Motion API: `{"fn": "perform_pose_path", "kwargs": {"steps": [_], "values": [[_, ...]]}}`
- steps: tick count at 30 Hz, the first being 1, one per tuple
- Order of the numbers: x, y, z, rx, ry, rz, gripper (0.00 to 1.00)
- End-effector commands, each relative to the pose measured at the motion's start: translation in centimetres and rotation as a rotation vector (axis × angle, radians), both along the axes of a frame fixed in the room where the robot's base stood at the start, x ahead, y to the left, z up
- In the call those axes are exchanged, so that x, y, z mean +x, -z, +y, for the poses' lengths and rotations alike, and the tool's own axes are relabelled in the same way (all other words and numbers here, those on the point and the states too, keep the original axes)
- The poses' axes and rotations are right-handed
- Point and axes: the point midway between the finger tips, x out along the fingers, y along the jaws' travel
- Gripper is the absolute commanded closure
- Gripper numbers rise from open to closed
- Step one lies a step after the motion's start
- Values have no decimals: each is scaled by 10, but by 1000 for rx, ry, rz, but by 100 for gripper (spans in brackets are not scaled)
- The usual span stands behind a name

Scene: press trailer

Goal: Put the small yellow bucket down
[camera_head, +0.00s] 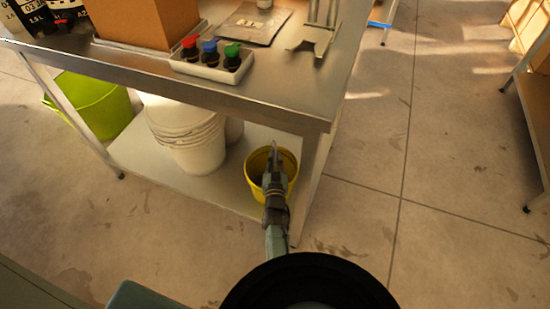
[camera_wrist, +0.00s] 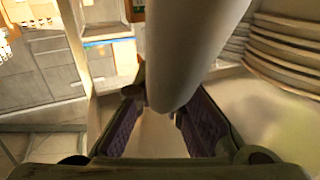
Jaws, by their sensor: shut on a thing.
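The small yellow bucket (camera_head: 253,166) is at the front right corner of the steel table's lower shelf, beside the table leg, with its opening up. I cannot tell whether its base rests on the shelf. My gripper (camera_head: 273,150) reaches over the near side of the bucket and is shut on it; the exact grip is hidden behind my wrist. In the wrist view my gripper (camera_wrist: 160,120) has its purple pads either side of a pale, rounded bar, which I cannot identify for certain. No yellow shows there.
White stacked buckets (camera_head: 190,140) stand left of the yellow bucket on the lower shelf (camera_head: 160,181). A lime green bin (camera_head: 95,105) is further left. The steel tabletop (camera_head: 285,90) overhangs close by, carrying a tray of small bottles (camera_head: 212,65). The floor to the right is clear.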

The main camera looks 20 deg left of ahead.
Motion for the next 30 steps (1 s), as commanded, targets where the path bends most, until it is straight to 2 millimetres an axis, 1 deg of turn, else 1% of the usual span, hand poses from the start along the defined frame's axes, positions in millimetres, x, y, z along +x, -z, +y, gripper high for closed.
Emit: {"fn": "perform_pose_path", "kwargs": {"steps": [3,7,8,16,30], "values": [[0,-1,0,1,0,-2,100],[0,4,0,0,0,-1,100],[0,3,0,0,0,0,89],[0,3,0,-1,-1,3,71],[-1,3,1,-4,-3,7,70]]}}
